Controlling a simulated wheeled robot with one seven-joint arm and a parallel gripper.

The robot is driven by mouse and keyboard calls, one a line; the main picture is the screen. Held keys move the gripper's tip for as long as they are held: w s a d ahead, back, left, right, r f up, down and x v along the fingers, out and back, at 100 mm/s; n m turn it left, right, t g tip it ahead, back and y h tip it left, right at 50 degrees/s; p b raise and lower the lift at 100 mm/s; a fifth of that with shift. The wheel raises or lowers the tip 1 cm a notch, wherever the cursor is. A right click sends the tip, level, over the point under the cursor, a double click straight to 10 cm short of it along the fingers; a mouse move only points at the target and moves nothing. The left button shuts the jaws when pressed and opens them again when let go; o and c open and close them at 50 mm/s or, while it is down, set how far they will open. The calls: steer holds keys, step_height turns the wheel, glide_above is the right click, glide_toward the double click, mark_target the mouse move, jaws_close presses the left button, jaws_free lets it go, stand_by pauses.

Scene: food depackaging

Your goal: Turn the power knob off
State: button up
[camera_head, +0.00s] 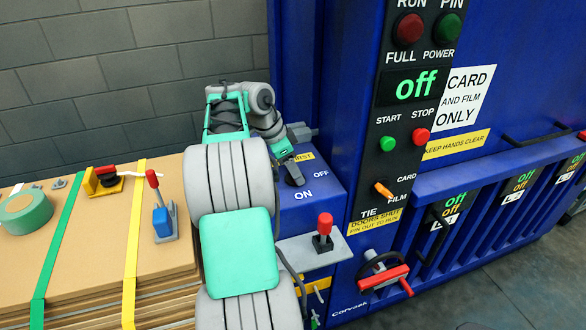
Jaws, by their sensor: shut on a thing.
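The power knob (295,180) is a dark knob on the sloping blue top of the machine's side box, with white OFF printed to its right and ON below it. My gripper (290,167) reaches down to the knob from above and is shut on it. My gripper and arm hide part of the knob and its surround, so its exact pointing direction is hard to tell. The display (415,86) on the black control panel shows green "off".
A red-topped lever (323,232) stands on a grey plate below the box. A red-handled wheel (382,273) is at the lower front. Left, a strapped cardboard stack (100,240) bears a green tape roll (25,212) and a blue-and-red tool (160,210).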

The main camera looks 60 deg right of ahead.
steer(key=shift+c, duration=0.7)
